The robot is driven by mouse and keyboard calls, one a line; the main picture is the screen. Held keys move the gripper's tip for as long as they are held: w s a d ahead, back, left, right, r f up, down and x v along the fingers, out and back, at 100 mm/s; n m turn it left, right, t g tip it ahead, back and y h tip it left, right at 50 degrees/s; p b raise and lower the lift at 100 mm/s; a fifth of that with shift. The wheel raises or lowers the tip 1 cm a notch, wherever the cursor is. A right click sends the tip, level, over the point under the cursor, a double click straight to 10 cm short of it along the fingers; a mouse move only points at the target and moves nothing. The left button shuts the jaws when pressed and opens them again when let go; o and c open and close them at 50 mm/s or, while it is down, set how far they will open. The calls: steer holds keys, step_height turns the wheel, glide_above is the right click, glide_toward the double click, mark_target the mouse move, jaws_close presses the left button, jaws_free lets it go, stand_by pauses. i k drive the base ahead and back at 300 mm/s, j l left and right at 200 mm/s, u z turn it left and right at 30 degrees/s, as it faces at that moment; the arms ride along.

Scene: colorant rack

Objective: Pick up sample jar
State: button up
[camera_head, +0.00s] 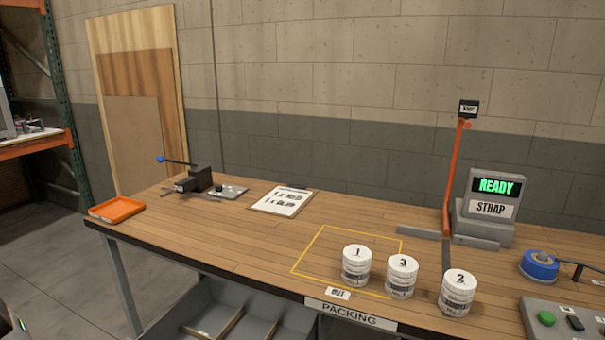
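Three white lidded jars stand upright near the front edge of the wooden workbench (230,225). The jar numbered 1 (356,267) stands inside the yellow outline on the bench top. The jar numbered 3 (402,278) is to its right, at the outline's right edge. The jar numbered 2 (457,294) is farther right and nearest the camera. Each has a printed label on its side; the small print is hard to read, though jar 2's appears to say "sample". My gripper is not in view.
An orange tray (116,209), a black press with a blue-knobbed lever (200,180) and a clipboard (283,201) lie to the left. A strapping unit (488,209), orange post (454,180), blue tape roll (539,266) and button panel (562,318) are right. The bench middle is clear.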

mark_target(456, 293)
steer(key=u, duration=0.75)
steer(key=z, duration=1.5)
steer(key=i+l+u, duration=0.15)
steer(key=l, duration=0.2)
steer(key=i+l+u, duration=0.1)
steer(key=i+l, duration=0.15)
steer(key=i+l+u, duration=0.15)
steer(key=l, duration=0.3)
steer(key=i+l+u, duration=0.1)
steer(key=l, duration=0.3)
steer(key=i+l+u, duration=0.15)
steer(key=l, duration=0.25)
steer(key=i+l+u, duration=0.1)
steer(key=l, duration=0.3)
steer(key=i, duration=0.1)
